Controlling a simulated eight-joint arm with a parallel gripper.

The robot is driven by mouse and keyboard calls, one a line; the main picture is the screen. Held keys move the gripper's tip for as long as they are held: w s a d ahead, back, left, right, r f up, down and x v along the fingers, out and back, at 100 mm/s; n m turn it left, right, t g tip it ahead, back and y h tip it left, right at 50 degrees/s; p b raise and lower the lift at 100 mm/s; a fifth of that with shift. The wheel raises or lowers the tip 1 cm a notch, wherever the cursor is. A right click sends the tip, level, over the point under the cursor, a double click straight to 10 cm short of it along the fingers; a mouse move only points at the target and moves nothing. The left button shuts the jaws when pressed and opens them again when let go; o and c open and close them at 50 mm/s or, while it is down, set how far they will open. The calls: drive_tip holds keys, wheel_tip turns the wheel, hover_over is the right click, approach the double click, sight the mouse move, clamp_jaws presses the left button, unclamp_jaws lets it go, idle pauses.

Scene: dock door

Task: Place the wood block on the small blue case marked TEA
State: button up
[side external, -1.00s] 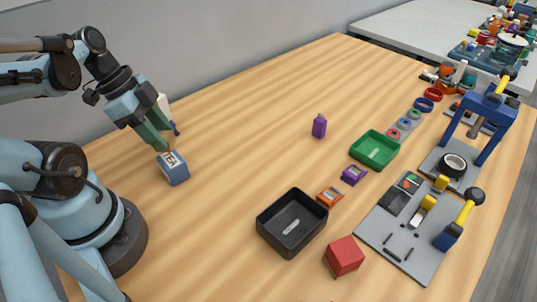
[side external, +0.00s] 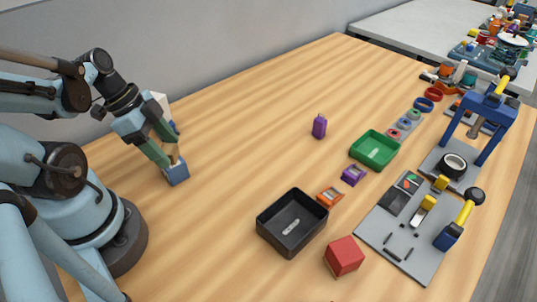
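The small blue case (side external: 177,176) stands on the table in front of my arm; its TEA label is hidden behind a finger. The small tan wood block (side external: 173,154) is between the fingers, at the top of the case. It seems to touch the case, but the fingers hide the contact. My gripper (side external: 172,151) is tilted down over the case, with one green finger on each side of the block. I cannot tell whether the fingers press on it.
A white and blue object (side external: 163,106) stands close behind my gripper. A purple bottle (side external: 319,126), black tray (side external: 292,224), green tray (side external: 375,150) and red block (side external: 344,256) are farther right. The table between the case and black tray is clear.

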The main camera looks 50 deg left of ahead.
drive_tip(key=shift+r, duration=0.15)
drive_tip(key=v, duration=1.2)
drive_tip(key=w+d+f+n+t+y, duration=0.1)
drive_tip(key=w+d+n, duration=0.2)
drive_tip(key=w, duration=0.1)
drive_tip(key=w+d+f+n+t+y, duration=0.1)
drive_tip(key=w+d+n, duration=0.2)
drive_tip(key=w, duration=0.2)
drive_tip(key=w+d+f+n+t+y, duration=0.1)
drive_tip(key=w+d+n+t, duration=0.1)
drive_tip(key=w+d+n, duration=0.1)
drive_tip(key=shift+w+d+f, duration=0.15)
drive_tip(key=shift+w+d, duration=0.05)
drive_tip(key=shift+w, duration=0.2)
drive_tip(key=shift+w+d+f, duration=0.2)
drive_tip(key=shift+w, duration=0.25)
idle(0.5)
